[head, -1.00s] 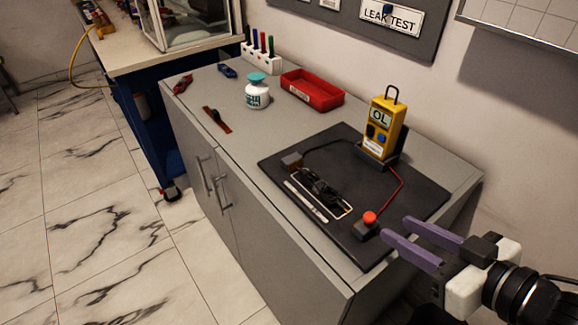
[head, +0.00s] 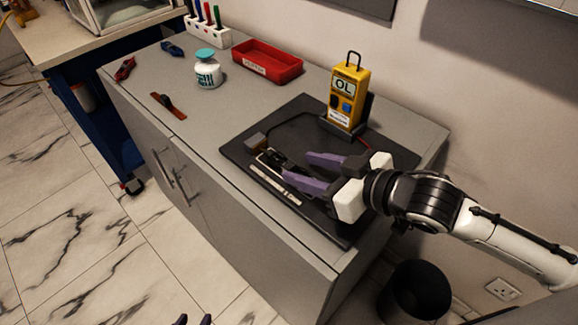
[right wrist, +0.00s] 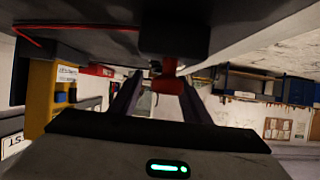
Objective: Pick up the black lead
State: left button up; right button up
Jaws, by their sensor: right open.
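The black lead (head: 285,120) runs over the dark mat (head: 330,228) from a small dark block (head: 257,142) at the mat's left to the yellow meter (head: 347,95), which reads OL. My right gripper (head: 308,170) is open over the mat, right of that block. In the right wrist view, a red knob (right wrist: 168,78) on a dark block shows between or just beyond the right fingers; I cannot tell which. The head view hides this knob behind the gripper.
A black part in a pale frame (head: 272,160) lies on the mat, partly behind the right fingers. A red tray (head: 267,65), white jar (head: 207,72) and pen holder (head: 208,32) stand further back.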

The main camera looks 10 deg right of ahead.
aim_at(289, 164)
jog(key=x, duration=0.3)
jog(key=shift+w+a+f, duration=0.1)
jog(key=shift+w+f, duration=0.05)
jog(key=shift+w, duration=0.05)
jog(key=shift+c, duration=0.4)
jog(key=c, duration=0.9)
notch_tip(289, 164, up, 10)
jog(key=shift+r+p, duration=0.1)
jog(key=shift+p, duration=0.8)
jog(key=shift+c, duration=0.2)
